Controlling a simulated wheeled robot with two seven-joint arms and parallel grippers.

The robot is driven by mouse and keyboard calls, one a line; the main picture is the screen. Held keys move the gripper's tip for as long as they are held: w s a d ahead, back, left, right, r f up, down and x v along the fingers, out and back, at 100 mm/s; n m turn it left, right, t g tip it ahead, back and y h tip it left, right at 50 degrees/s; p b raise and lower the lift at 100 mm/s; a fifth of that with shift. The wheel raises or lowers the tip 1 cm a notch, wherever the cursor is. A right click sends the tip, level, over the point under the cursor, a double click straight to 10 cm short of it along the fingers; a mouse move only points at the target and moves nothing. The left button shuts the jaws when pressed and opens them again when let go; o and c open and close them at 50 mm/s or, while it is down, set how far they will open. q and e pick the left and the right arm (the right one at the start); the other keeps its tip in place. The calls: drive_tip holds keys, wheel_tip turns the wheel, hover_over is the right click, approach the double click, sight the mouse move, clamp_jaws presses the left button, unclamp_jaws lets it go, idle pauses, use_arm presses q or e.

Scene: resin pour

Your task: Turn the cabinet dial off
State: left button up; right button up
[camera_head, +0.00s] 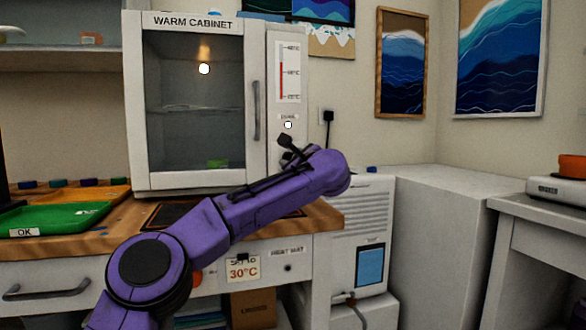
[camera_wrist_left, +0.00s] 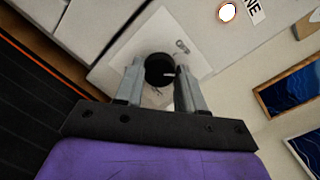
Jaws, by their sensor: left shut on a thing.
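The warm cabinet (camera_head: 190,185) stands on the wooden counter, its glass door closed, with a warm glow and a white round spot near its top. Its narrow right panel (camera_head: 273,110) carries a red scale and a small white lamp (camera_head: 288,125); the lamp also shows in the left wrist view (camera_wrist_left: 227,12). The black round dial (camera_wrist_left: 158,68) sits on a white plate between my left fingertips, with a pale mark on it. My left gripper (camera_head: 287,146) reaches the panel below the lamp and is shut on the dial. In the head view the gripper hides most of the dial. My right gripper is out of view.
A green tray (camera_head: 65,222) marked OK and an orange tray lie on the counter at left. A white machine (camera_head: 370,205) with a blue panel stands right of the counter. A white block (camera_head: 440,185) and a side table with a scale (camera_head: 556,190) are further right.

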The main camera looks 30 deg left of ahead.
use_arm(q)
drive_tip(key=shift+f+n+h+b, duration=0.1)
drive_tip(key=shift+n+h+b, duration=0.4)
drive_tip(key=shift+n+b, duration=2.25)
drive_tip(key=n+p, duration=0.2)
drive_tip(key=n, duration=0.1)
drive_tip(key=o, duration=1)
drive_tip(key=shift+o, duration=0.2)
drive_tip(key=v, duration=1)
drive_tip(key=shift+d+b, duration=0.25)
drive_tip(key=shift+b, duration=0.2)
drive_tip(key=shift+s, duration=0.1)
